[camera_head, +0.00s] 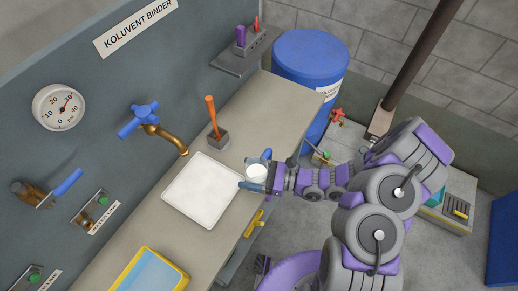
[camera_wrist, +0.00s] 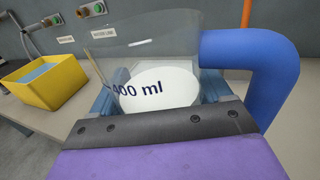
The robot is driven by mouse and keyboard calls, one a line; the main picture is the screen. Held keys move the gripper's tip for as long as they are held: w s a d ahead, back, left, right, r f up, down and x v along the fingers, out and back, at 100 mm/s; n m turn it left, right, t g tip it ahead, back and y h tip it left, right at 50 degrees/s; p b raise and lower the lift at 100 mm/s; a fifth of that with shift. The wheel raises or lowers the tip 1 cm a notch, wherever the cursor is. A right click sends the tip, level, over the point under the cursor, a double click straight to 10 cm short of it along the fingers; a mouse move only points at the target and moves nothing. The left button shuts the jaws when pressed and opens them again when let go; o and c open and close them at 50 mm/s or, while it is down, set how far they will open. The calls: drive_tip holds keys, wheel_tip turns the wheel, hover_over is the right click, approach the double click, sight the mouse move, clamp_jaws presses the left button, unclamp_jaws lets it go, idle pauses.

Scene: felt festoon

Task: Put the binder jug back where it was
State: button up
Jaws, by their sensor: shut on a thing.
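The binder jug (camera_wrist: 150,55) is a clear vessel with a blue handle (camera_wrist: 262,70), a "400 ml" mark and white contents. In the head view the jug (camera_head: 257,172) is at the right edge of a white square pad (camera_head: 202,189) on the bench. My gripper (camera_head: 260,176) reaches in from the right and is shut on the jug. In the wrist view my gripper (camera_wrist: 160,112) has its jaws around the jug's body, partly hidden by the jug. I cannot tell whether the jug's base touches the pad or bench.
A brass tap with a blue handle (camera_head: 138,120) juts over the bench (camera_head: 255,105). An orange-handled tool stands in a grey block (camera_head: 216,138) behind the pad. A yellow tub (camera_head: 150,272) is at the front left. A blue drum (camera_head: 310,58) stands beyond the bench.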

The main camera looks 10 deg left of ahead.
sight(257, 175)
drive_tip(key=w, duration=0.1)
drive_tip(key=w+d, duration=0.1)
drive_tip(key=w, duration=0.1)
drive_tip(key=shift+w+d+f, duration=0.1)
drive_tip(key=shift+w, duration=0.15)
drive_tip(key=w+a+f+b, duration=0.1)
drive_tip(key=w, duration=1.1)
drive_tip(key=a+f, duration=0.1)
drive_tip(key=f, duration=0.1)
drive_tip(key=a+f+b, duration=0.1)
drive_tip(key=f, duration=0.1)
drive_tip(key=shift+s+a, duration=0.15)
drive_tip(key=shift+a, duration=0.35)
drive_tip(key=o, duration=1.2)
drive_tip(key=shift+d, duration=0.4)
drive_tip(key=shift+o, duration=1.3)
drive_tip(key=shift+d+r, duration=0.2)
drive_tip(key=shift+d, duration=0.5)
drive_tip(key=shift+a+f, duration=0.15)
drive_tip(key=shift+a, duration=0.3)
drive_tip(key=d+p, duration=0.1)
drive_tip(key=d, duration=1)
drive_tip(key=shift+d, duration=0.4)
drive_tip(key=shift+a, duration=0.1)
drive_tip(key=shift+a, duration=0.15)
